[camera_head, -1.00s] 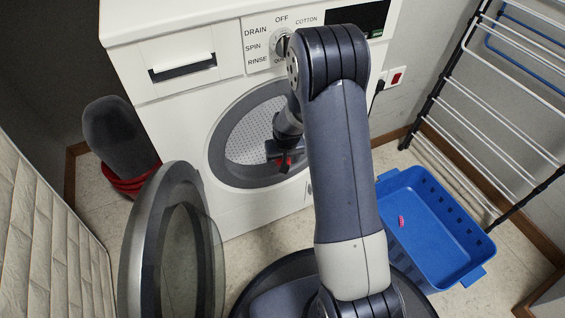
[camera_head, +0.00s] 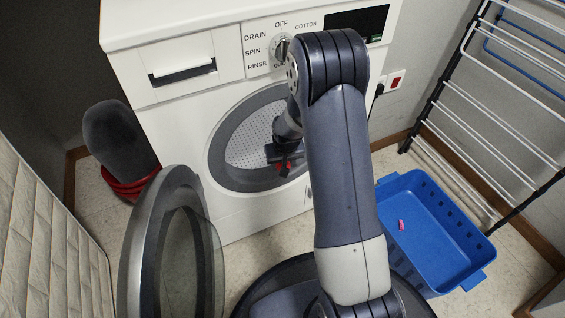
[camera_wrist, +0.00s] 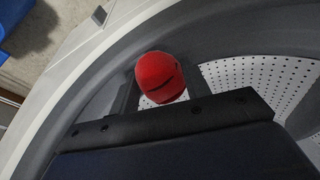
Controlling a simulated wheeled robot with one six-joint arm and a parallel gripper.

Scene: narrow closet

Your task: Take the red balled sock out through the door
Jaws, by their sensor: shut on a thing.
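The red balled sock (camera_wrist: 160,76) is between the fingers of my gripper (camera_wrist: 158,92), which is shut on it, in the wrist view. In the head view my gripper (camera_head: 284,165) is at the washing machine's round door opening, with a bit of red showing at its tips. The perforated drum (camera_wrist: 262,84) is behind and beside the sock. The washing machine's door (camera_head: 172,245) stands swung open to the left of the opening. My arm covers the right part of the opening in the head view.
A blue basket (camera_head: 436,205) with a small pink striped thing (camera_head: 401,225) in it stands on the floor at right. A drying rack (camera_head: 490,110) leans behind it.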

